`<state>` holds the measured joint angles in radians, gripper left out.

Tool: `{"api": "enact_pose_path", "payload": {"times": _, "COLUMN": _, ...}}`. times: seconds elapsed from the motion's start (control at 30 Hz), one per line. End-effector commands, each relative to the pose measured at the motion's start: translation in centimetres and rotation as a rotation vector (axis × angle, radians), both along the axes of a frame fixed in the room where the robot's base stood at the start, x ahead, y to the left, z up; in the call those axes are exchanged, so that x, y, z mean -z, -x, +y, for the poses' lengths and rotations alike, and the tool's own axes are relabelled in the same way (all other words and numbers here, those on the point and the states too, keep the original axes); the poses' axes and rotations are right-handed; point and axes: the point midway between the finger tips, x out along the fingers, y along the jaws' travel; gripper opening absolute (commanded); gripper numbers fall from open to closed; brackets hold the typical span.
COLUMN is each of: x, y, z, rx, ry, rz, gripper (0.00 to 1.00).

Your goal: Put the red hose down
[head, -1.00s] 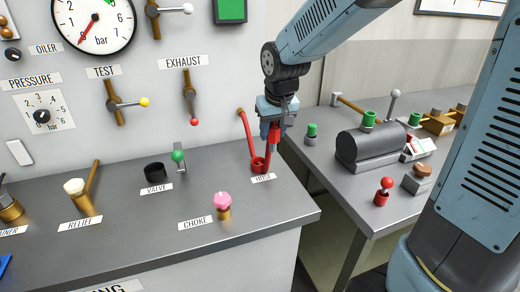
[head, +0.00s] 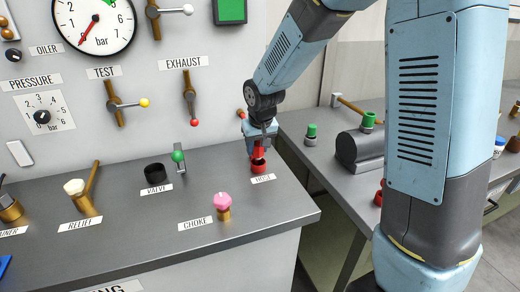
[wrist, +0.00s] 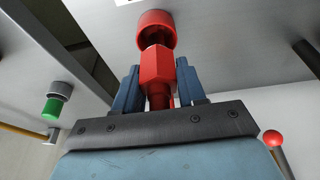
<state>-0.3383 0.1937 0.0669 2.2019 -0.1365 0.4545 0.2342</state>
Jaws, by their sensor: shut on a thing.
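My gripper (head: 258,146) is shut on the end of the red hose (head: 258,153), above the back right of the left counter. In the wrist view, the hose's red hexagonal fitting (wrist: 157,68) sits between my two blue fingers (wrist: 160,88). Its tip is at the mouth of a round red holder (wrist: 156,25). The holder (head: 258,168) stands on the counter behind the HOSE label (head: 263,179). I cannot tell how far the tip is inside it. Most of the hose is hidden behind my gripper; a short red piece shows by the wall.
A pink choke knob (head: 222,203) and a green-tipped valve lever (head: 178,157) stand to the left on the counter (head: 140,215). The exhaust lever (head: 190,100) is on the wall above. The right bench holds a green-capped post (head: 311,134) and a dark cylinder (head: 362,151).

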Motion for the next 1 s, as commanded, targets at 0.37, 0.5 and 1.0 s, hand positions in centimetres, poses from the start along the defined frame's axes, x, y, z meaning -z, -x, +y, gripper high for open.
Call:
{"api": "enact_pose_path", "payload": {"times": 0.37, "x": 1.09, "y": 0.04, "z": -0.02, "rx": 0.000, "ry": 0.000, "rz": -0.001, "gripper": 0.05}}
{"api": "enact_pose_path", "payload": {"times": 0.5, "x": 1.29, "y": 0.05, "z": -0.06, "rx": 0.000, "ry": 0.000, "rz": 0.000, "gripper": 0.45}}
{"api": "enact_pose_path", "payload": {"times": 1.0, "x": 1.07, "y": 0.00, "z": -0.13, "rx": 0.001, "ry": -0.001, "rz": -0.001, "gripper": 0.66}}
